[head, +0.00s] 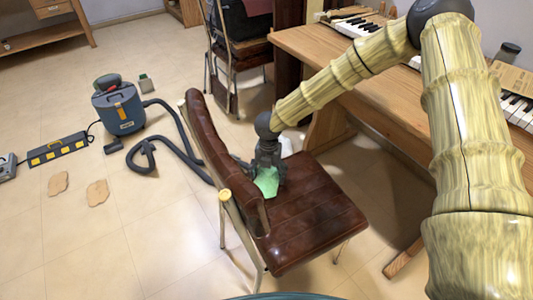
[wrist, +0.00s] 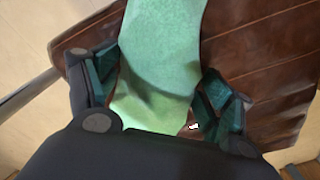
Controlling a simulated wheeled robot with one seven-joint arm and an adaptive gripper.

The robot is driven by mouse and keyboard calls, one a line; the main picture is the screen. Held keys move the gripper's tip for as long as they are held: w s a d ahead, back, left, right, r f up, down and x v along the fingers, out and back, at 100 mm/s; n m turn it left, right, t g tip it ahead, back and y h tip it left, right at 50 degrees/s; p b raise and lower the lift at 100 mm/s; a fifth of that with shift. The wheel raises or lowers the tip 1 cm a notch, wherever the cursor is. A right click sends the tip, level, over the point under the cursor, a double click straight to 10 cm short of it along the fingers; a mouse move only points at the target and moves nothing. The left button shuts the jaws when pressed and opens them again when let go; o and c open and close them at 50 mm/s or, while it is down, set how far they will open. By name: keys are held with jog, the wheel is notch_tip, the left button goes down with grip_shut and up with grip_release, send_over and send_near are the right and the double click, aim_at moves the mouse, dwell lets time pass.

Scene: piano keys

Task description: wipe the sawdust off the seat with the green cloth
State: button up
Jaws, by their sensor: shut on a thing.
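The green cloth (head: 267,181) lies at the brown leather seat (head: 316,213) of a metal-framed chair, close to its backrest (head: 212,130). My gripper (head: 268,160) points down over the back part of the seat and is shut on the cloth. In the wrist view the cloth (wrist: 165,45) runs up from between the two fingers (wrist: 155,100), with the seat (wrist: 265,60) behind it. I cannot tell from these views whether the cloth touches the seat. No sawdust can be made out clearly on the visible leather.
The chair's backrest stands just left of my gripper. A wooden bench (head: 385,95) with piano keys (head: 360,27) is to the right. A blue vacuum cleaner (head: 118,110) with a dark hose (head: 180,135) and a power strip (head: 58,151) lie on the floor at left.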

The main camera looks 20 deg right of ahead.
aim_at(268, 170)
notch_tip(268, 170, up, 4)
jog(key=shift+s+f+p, duration=0.15)
jog(key=shift+f+p, duration=0.05)
jog(key=shift+p, duration=0.45)
jog(key=shift+a+r+p, duration=0.15)
jog(key=shift+r+p, duration=0.4)
jog(key=shift+p, duration=0.2)
jog(key=shift+r+p, duration=1.45)
jog(key=shift+r, duration=0.25)
